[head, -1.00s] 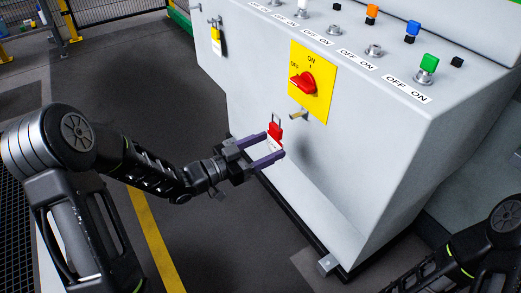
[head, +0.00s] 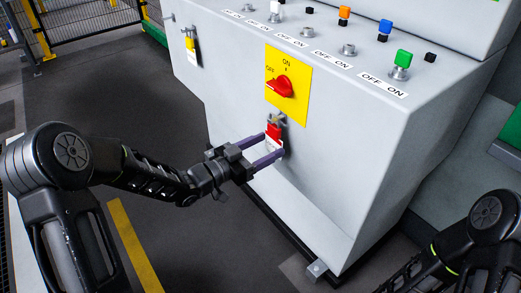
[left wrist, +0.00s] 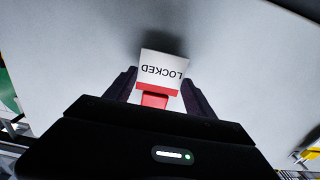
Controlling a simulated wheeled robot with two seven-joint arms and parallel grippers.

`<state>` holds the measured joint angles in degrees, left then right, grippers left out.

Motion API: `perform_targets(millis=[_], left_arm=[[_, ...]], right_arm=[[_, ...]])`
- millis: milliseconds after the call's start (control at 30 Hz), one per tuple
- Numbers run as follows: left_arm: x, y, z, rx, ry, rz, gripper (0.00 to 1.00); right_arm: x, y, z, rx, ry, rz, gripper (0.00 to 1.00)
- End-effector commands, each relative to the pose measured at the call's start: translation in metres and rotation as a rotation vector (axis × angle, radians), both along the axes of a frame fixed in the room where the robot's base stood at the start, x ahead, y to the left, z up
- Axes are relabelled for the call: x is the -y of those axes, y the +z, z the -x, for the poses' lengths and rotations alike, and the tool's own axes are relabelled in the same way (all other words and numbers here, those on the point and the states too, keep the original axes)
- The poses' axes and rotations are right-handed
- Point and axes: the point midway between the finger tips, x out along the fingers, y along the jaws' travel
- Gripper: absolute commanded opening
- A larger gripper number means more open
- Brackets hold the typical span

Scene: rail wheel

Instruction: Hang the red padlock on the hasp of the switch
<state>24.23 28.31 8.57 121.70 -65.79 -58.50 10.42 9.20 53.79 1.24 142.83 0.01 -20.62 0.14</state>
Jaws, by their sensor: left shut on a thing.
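The red padlock (head: 273,130) has a white tag (head: 276,146) and is held between the purple-grey fingers of my left gripper (head: 274,143). In the left wrist view, the red padlock (left wrist: 154,99) sits between the fingers, and its tag reads LOCKED. The switch (head: 285,86) is a red rotary handle on a yellow ON/OFF plate on the sloped cabinet front. Its hasp (head: 278,118) sticks out just below the plate. The padlock's top is right at the hasp; I cannot tell whether the shackle is around it. My right gripper is out of view.
The grey cabinet (head: 330,165) fills the middle, with a row of coloured buttons along its top ledge. Another yellow padlock with a tag (head: 192,48) hangs on its left side. Open floor with a yellow line (head: 133,245) lies to the left.

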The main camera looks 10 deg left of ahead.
Motion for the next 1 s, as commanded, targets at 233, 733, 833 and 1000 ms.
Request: perform_targets(millis=[233,733,833,1000], left_arm=[[0.0033,-0.0054,-0.004,0.002,0.0,0.001,0.31],[0.0034,-0.0053,-0.0042,0.001,0.0,0.001,0.31],[0.0034,-0.0053,-0.0042,0.001,0.0,0.001,0.31],[0.0034,-0.0054,-0.0041,0.001,0.0,0.001,0.73]], right_arm=[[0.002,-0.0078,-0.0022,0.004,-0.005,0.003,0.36],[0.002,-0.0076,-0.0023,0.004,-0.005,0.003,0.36],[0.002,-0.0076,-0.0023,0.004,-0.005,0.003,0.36],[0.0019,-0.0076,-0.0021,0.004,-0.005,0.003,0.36]])
